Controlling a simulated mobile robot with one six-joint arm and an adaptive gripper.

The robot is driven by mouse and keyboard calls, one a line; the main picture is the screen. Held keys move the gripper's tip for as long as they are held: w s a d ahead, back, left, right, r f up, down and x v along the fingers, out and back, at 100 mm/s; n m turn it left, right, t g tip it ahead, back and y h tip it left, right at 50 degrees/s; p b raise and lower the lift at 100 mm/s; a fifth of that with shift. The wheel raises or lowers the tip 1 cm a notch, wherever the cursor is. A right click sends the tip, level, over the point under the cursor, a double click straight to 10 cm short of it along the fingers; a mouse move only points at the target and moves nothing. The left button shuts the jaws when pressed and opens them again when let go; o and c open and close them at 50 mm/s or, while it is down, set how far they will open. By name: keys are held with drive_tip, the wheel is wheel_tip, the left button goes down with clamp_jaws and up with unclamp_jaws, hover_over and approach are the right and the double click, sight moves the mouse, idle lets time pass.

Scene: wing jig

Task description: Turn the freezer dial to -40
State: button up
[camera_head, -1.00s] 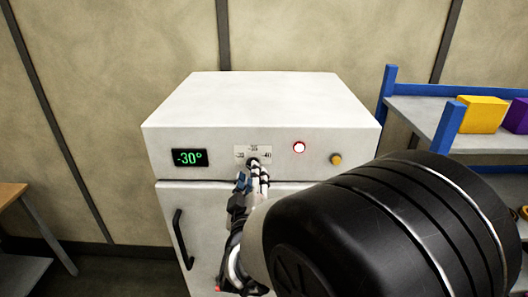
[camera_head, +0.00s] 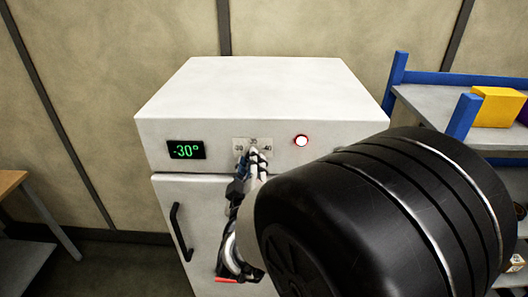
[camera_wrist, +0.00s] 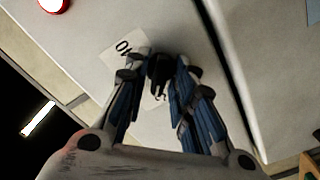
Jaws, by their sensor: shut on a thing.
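The white freezer (camera_head: 260,85) stands against the wall, its front panel facing me. Its green display (camera_head: 186,150) reads -30°. The dial's label plate (camera_head: 240,144) shows marks for -30, -35 and -40; the plate also shows in the wrist view (camera_wrist: 124,49). My gripper (camera_head: 254,158) is at the panel just below the label. In the wrist view my gripper (camera_wrist: 160,65) has its fingers shut on the dark dial (camera_wrist: 160,74). The dial is mostly hidden by the fingers in the head view, and I cannot tell exactly where it points.
A lit red-rimmed button (camera_head: 301,141) is right of the dial. The door handle (camera_head: 181,232) is below left. A blue-framed shelf (camera_head: 460,118) with a yellow box (camera_head: 497,107) stands at right. A wooden table (camera_head: 12,182) is at far left.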

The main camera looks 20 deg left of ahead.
drive_tip(key=shift+r, duration=0.1)
clamp_jaws()
drive_tip(key=shift+m+b, duration=0.3)
drive_tip(key=shift+b, duration=0.1)
drive_tip(key=shift+d+r+m+b, duration=0.1)
drive_tip(key=shift+m+b, duration=8.55)
drive_tip(key=shift+m, duration=0.05)
drive_tip(key=shift+r, duration=0.1)
